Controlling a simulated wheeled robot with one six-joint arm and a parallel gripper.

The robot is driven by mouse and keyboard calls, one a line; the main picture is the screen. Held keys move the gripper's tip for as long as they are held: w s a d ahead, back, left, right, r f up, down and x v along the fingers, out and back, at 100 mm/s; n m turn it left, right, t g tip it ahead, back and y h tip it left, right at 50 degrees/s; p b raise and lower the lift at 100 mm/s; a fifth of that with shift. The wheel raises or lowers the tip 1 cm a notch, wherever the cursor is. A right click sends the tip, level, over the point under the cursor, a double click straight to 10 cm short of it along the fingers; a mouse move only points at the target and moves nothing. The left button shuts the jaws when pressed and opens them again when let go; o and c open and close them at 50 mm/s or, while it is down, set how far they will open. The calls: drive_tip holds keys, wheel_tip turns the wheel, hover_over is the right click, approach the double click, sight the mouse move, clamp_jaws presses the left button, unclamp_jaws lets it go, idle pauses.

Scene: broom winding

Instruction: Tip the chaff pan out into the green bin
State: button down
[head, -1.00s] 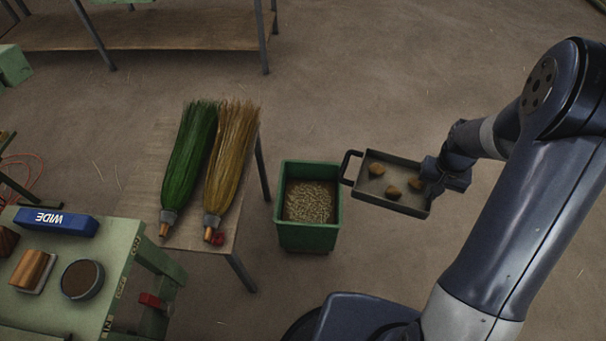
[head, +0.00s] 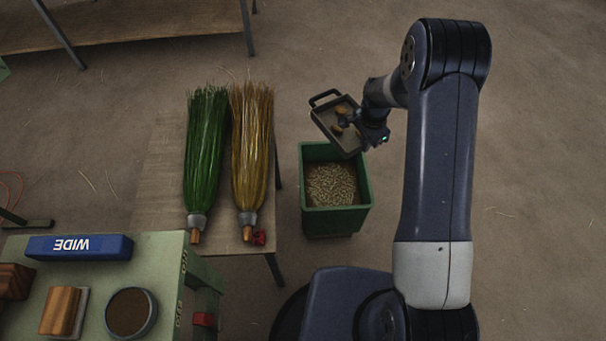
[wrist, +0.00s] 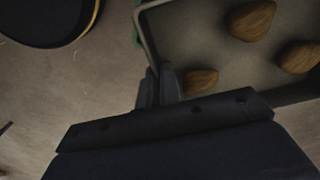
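The chaff pan (head: 350,143) is a shallow grey rectangular tray with a dark loop handle at its far left end. It hangs just behind the green bin, its near end over or close to the bin's back rim. Brown lumps lie in it; the wrist view of the pan (wrist: 200,50) shows three lumps (wrist: 251,20). My gripper (head: 352,119) is shut on the pan's right wall; its fingers (wrist: 160,86) also show at the pan's edge in the wrist view. The green bin (head: 336,222) stands upright on the floor with pale chaff inside.
Left of the bin, a low wooden table (head: 160,190) holds a green broom head (head: 206,150) and a tan one (head: 251,150). A green bench (head: 175,262) with a blue WIDE block (head: 80,247) stands front left. Floor on the right is clear.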

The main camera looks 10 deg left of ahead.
drive_tip(key=a+f+m+b, duration=0.3)
drive_tip(key=a+f+m, duration=0.2)
drive_tip(key=f, duration=0.3)
drive_tip(key=w+a+f+m+b, duration=0.1)
drive_tip(key=a+f+m+b, duration=0.2)
drive_tip(key=a+f, duration=0.5)
drive_tip(key=a+f+m+b, duration=0.3)
drive_tip(key=a+f+m, duration=0.3)
drive_tip(key=f, duration=0.3)
drive_tip(key=shift+w+a+m, duration=0.15)
drive_tip(key=shift+w+m, duration=0.15)
drive_tip(key=r+y+p, duration=0.1)
drive_tip(key=p, duration=0.2)
drive_tip(key=shift+s+r+t+p, duration=0.1)
drive_tip(key=shift+r+t+p, duration=0.05)
drive_tip(key=shift+t+p, duration=0.15)
drive_tip(key=r+t+y+p, duration=0.1)
drive_tip(key=t+y+p, duration=0.1)
drive_tip(key=y+p, duration=0.1)
drive_tip(key=shift+d+r+y, duration=0.3)
drive_tip(key=shift+r, duration=0.05)
drive_tip(key=shift+b, duration=0.7)
drive_tip(key=b, duration=0.5)
drive_tip(key=r+y+b, duration=0.1)
drive_tip(key=b, duration=0.5)
drive_tip(key=shift+s+d+t+y, duration=0.2)
drive_tip(key=shift+d+t+y, duration=0.1)
drive_tip(key=shift+d+t, duration=0.1)
